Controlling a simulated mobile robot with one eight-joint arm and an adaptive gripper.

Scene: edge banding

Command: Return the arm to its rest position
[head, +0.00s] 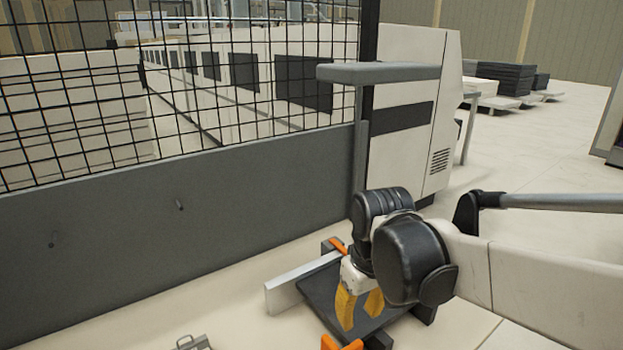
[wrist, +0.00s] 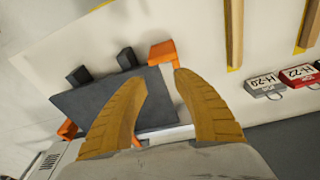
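My gripper (head: 360,314) points down over a dark flat plate (head: 317,297) on the pale surface at the lower middle of the head view. Its two yellow fingers stand apart with nothing seen between them. In the wrist view my gripper (wrist: 163,80) also shows open and empty, with the dark plate (wrist: 85,104) beyond and beneath the fingers. My arm reaches in from the right and is bent at a black joint above the plate. Whether the fingertips touch the plate is hard to tell.
An orange block (wrist: 161,53) and dark blocks sit at the plate's edges. A pale bar (head: 284,291) lies along its left side. Labelled grey (wrist: 263,86) and red (wrist: 299,76) boxes and wooden strips (wrist: 235,35) are nearby. A mesh fence (head: 180,190) stands behind, with a pale machine (head: 415,130).

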